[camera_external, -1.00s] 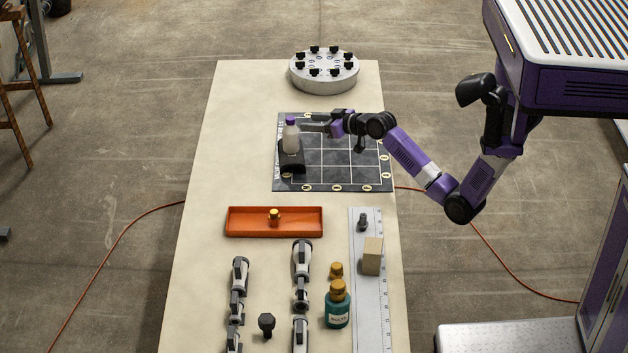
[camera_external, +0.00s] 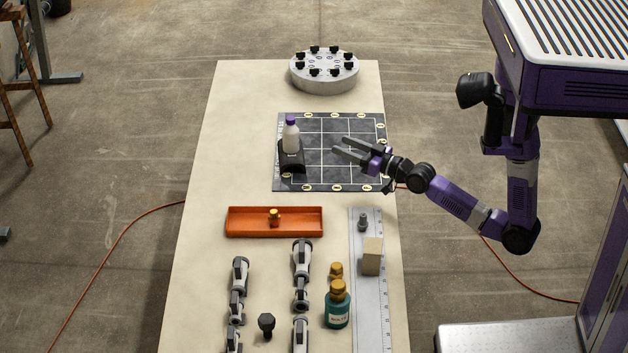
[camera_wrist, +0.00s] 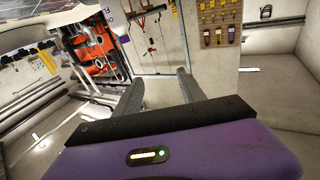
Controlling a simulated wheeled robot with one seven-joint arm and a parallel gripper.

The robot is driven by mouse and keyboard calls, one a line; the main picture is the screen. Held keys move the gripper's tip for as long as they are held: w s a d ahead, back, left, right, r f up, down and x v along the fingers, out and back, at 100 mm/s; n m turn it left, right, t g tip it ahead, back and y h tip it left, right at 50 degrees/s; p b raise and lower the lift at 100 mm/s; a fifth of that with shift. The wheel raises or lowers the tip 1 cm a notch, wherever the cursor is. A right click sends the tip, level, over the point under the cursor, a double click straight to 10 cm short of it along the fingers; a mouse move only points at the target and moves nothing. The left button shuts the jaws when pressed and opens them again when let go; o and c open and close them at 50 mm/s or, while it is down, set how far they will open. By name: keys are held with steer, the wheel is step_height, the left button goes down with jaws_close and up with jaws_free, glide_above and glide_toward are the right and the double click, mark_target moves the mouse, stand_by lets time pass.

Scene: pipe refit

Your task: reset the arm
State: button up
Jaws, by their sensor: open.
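My gripper (camera_external: 347,149) is open and empty above the right part of the dark gridded mat (camera_external: 335,180). Its two grey fingers point left, toward a white bottle with a purple cap (camera_external: 291,135). The bottle stands upright at a black block (camera_external: 291,163) on the mat's left side, apart from the fingers. In the wrist view, the open fingers of my gripper (camera_wrist: 160,85) have nothing between them, and the table shows only at the upper left.
A round grey flange with black knobs (camera_external: 324,75) stands at the table's far end. Nearer are an orange tray (camera_external: 245,232), a ruler (camera_external: 370,320), a wooden block (camera_external: 372,256), a teal bottle (camera_external: 338,310) and grey pipe fittings (camera_external: 302,262). The mat's middle is clear.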

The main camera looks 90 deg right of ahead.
steer(key=s+a+f+n+y, duration=0.1)
steer(key=s+a+n+y, duration=0.1)
steer(key=s+a, duration=0.6)
steer(key=s+a+f+n+g+y, duration=0.1)
steer(key=s+a+y, duration=0.3)
steer(key=s+a, duration=0.4)
steer(key=s+a+f+n+y, duration=0.2)
steer(key=s+a+n+y, duration=0.1)
steer(key=s+a, duration=0.5)
steer(key=s, duration=0.3)
steer(key=shift+a+f+g, duration=0.35)
steer(key=shift+f+g, duration=0.05)
